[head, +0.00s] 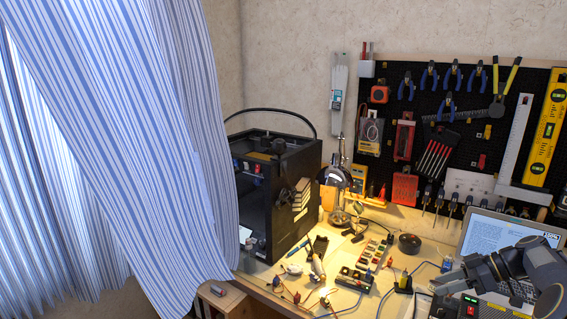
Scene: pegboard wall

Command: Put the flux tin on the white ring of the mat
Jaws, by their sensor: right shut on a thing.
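My right gripper (445,284) comes in from the lower right, low over the front right of the bench, just left of the laptop. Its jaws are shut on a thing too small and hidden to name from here. I cannot make out the flux tin for certain. A round dark puck-like thing (410,243) stands on the bench behind the gripper, and I cannot tell what it is. I cannot make out the mat or its white ring. My left gripper is not in view.
A laptop (500,236) stands behind my right arm. A black 3D printer (285,190) fills the bench's left end. Parts trays (370,255), small tools and wires clutter the bench middle. A tool-hung pegboard (480,75) is behind; a striped curtain (120,130) covers the left.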

